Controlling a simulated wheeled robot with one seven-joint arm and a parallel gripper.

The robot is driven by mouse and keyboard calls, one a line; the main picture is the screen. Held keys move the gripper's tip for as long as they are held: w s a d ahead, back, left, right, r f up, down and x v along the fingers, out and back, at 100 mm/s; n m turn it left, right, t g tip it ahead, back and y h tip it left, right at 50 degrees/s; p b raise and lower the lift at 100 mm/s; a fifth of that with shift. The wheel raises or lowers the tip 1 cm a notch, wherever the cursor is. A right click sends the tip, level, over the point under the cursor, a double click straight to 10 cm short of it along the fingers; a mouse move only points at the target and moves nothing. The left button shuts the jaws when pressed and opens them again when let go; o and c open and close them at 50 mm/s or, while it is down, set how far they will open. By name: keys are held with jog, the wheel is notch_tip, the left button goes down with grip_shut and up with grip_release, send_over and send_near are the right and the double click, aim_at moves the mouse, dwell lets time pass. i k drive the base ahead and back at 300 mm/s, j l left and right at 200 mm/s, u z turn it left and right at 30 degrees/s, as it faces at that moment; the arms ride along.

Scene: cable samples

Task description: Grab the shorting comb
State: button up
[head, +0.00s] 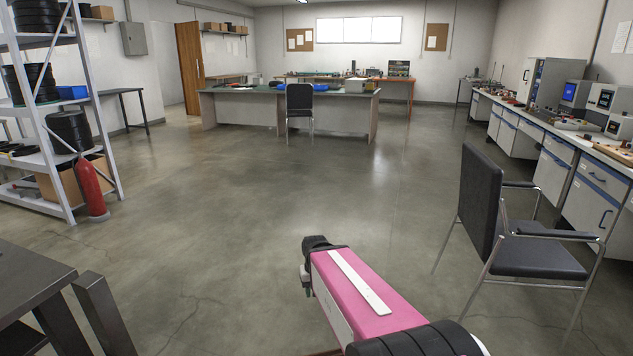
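I cannot make out a shorting comb anywhere in the head view. Small items lie on the right workbench (563,143) and on the far central desk (232,93), but they are too small to tell apart. My arm reaches up from the bottom centre as a pink and white link with a dark joint at its far end. No gripper fingers can be made out there.
A black chair (540,257) stands close on the right, before the workbench. Another chair (299,103) stands at the central desk. A dark table (30,285) is near left. A shelf rack (50,206) and red fire extinguisher (90,187) stand behind it. The middle floor is clear.

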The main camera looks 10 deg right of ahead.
aim_at(587, 136)
jog(key=i+z, duration=0.15)
jog(key=i, duration=0.5)
jog(key=i+z, duration=0.15)
jog(key=i, duration=0.45)
jog(key=i+j+z, duration=0.15)
jog(key=i, duration=0.5)
jog(key=i+z, duration=0.2)
jog(key=i, duration=0.4)
jog(key=i+z, duration=0.2)
jog(key=i, duration=0.4)
jog(key=i+j+z, duration=0.2)
jog(key=i, duration=0.4)
jog(key=i+l+z, duration=0.1)
jog(key=i+z, duration=0.2)
jog(key=i, duration=0.3)
jog(key=i+z, duration=0.25)
jog(key=i, duration=0.35)
jog(key=i+j+z, duration=0.3)
jog(key=i, duration=0.3)
jog(key=i+l+z, duration=0.15)
jog(key=i+z, duration=0.6)
jog(key=i+j+z, duration=0.1)
jog(key=i+z, duration=0.3)
jog(key=i+j+z, duration=0.2)
jog(key=i+z, duration=0.2)
jog(key=i+j+z, duration=0.7)
jog(key=i, duration=0.2)
